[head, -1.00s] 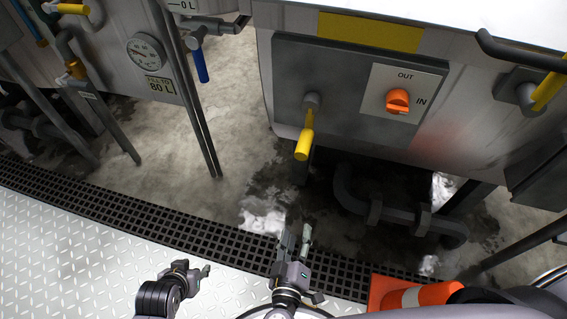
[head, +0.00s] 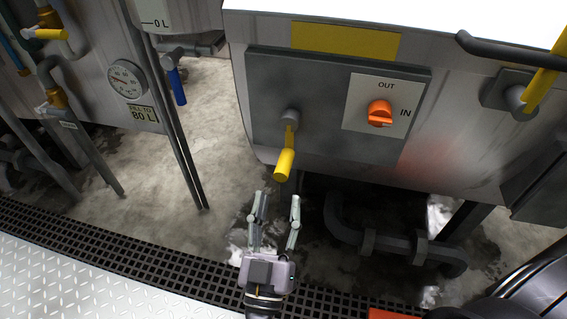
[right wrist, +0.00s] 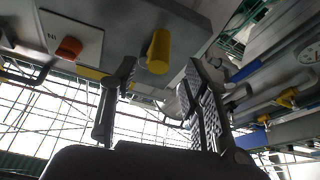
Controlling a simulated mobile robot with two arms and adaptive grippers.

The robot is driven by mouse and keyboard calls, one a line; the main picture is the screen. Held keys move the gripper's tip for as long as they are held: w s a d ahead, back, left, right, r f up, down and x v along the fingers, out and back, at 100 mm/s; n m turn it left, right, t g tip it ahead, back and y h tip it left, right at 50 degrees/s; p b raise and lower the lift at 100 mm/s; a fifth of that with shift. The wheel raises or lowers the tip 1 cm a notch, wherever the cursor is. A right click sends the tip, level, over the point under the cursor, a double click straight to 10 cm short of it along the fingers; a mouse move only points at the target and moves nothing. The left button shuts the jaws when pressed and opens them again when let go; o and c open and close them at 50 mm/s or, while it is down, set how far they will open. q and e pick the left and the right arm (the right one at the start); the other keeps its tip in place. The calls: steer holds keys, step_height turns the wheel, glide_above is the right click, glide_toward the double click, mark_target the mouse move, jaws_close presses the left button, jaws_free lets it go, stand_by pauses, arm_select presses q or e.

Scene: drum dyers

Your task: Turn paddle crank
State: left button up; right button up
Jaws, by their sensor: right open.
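The paddle crank (head: 285,160) is a yellow handle hanging down from a grey hub on the dark panel (head: 340,145) of the steel drum machine. My right gripper (head: 275,205) is open and empty, with its fingers pointing up toward the crank. It is a little below the yellow handle and apart from it. In the right wrist view the yellow handle (right wrist: 159,52) shows beyond the open fingers (right wrist: 160,75), between their tips in the picture. My left gripper is not in the head view now.
An orange knob (head: 380,112) marked OUT and IN sits right of the crank. Dark pipes (head: 390,243) run low under the machine. A blue-handled valve (head: 178,85) and a gauge (head: 127,78) are at the left. A black grating (head: 130,260) crosses the floor.

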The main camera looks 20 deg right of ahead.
mark_target(281, 184)
steer(key=p+x, duration=0.1)
steer(key=x, duration=0.5)
steer(key=shift+w+d+r, duration=0.15)
steer(key=shift+w+r, duration=0.05)
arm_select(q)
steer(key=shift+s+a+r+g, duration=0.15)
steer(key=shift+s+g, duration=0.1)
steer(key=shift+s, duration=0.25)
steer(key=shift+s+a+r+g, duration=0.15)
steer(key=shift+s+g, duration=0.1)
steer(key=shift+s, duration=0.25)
arm_select(e)
steer(key=shift+x, duration=0.8)
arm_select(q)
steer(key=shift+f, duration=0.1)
arm_select(e)
steer(key=shift+f, duration=0.1)
steer(key=shift+c, duration=0.2)
jaws_close()
